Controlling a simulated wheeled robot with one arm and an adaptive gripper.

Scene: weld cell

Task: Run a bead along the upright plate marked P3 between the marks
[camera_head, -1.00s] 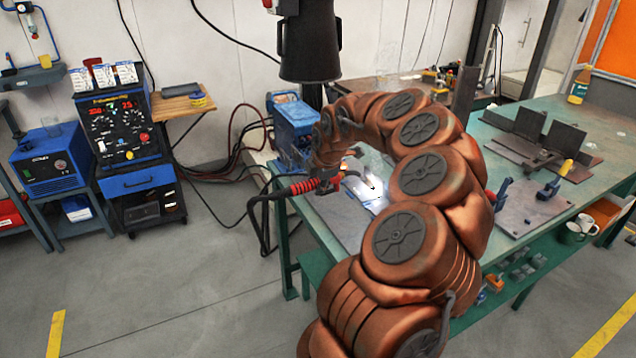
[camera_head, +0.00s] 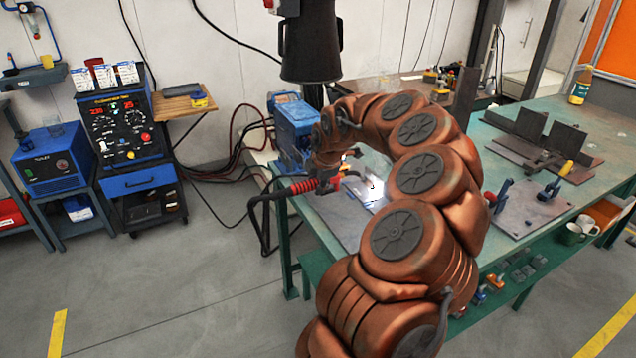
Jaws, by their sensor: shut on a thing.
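My gripper (camera_head: 328,184) is shut on a red-handled welding torch (camera_head: 300,187) above the left end of the green table. The torch's black cable hangs off the table's left edge. A bright white glow shows just right of the torch, at a small pale workpiece (camera_head: 374,196) on a grey plate (camera_head: 338,222). My arm covers much of this area. The torch tip, the marks and any P3 label cannot be made out. Upright dark plates (camera_head: 565,141) stand on the table at the far right, apart from the torch.
A blue machine (camera_head: 296,130) stands at the table's back left corner. A yellow bottle (camera_head: 580,86) stands at the back right. A welding power source (camera_head: 118,130) stands on the left, with clear floor before it.

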